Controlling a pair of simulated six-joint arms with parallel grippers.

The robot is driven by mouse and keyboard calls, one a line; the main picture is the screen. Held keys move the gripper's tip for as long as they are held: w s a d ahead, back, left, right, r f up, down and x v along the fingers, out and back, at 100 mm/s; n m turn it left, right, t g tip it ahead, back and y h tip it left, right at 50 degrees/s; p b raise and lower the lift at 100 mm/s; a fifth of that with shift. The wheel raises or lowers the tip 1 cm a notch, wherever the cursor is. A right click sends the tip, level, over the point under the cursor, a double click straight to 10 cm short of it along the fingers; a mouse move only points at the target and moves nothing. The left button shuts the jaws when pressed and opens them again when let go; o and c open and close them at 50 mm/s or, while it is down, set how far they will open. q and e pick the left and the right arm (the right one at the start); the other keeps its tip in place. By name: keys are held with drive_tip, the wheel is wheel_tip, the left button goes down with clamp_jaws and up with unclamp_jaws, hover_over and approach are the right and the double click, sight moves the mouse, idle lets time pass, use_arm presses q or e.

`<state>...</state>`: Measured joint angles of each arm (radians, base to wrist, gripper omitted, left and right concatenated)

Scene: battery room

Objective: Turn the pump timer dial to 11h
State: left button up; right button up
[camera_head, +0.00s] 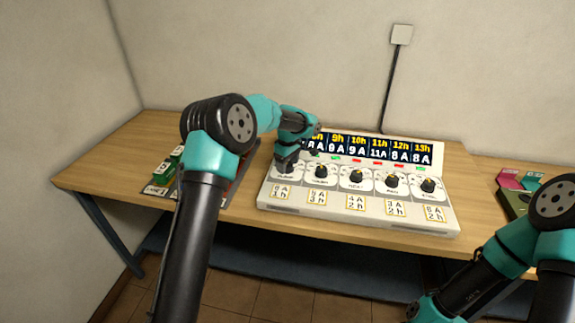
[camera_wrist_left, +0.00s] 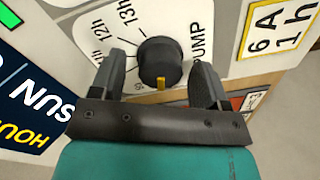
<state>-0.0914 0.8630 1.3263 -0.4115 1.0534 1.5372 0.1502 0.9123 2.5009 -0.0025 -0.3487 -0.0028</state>
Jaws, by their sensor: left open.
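The pump timer dial (camera_wrist_left: 158,62) is a black knob with a yellow pointer mark, labelled PUMP. It sits between the two open fingers of my left gripper (camera_wrist_left: 162,75) in the left wrist view; contact with the fingers cannot be told. Its pointer faces the bottom of that view, well away from the 12h and 13h labels; the hour label there is partly hidden. The 11h label is mostly hidden by a finger. In the head view my left gripper (camera_head: 286,162) is over the leftmost dial of the white control panel (camera_head: 330,215), hiding it. My right gripper is not visible.
Several other black dials, such as the middle one (camera_head: 356,176), line the panel to the right. Behind them stands a display (camera_head: 372,149) with hours and amps. A tray with green blocks (camera_head: 165,172) lies left; pink and teal pieces (camera_head: 512,180) lie right on the wooden table (camera_head: 110,165).

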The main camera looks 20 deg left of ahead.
use_arm(q)
drive_tip(key=shift+f, duration=0.35)
drive_tip(key=shift+c, duration=0.4)
drive_tip(key=c, duration=0.8)
drive_tip(key=shift+c, duration=0.2)
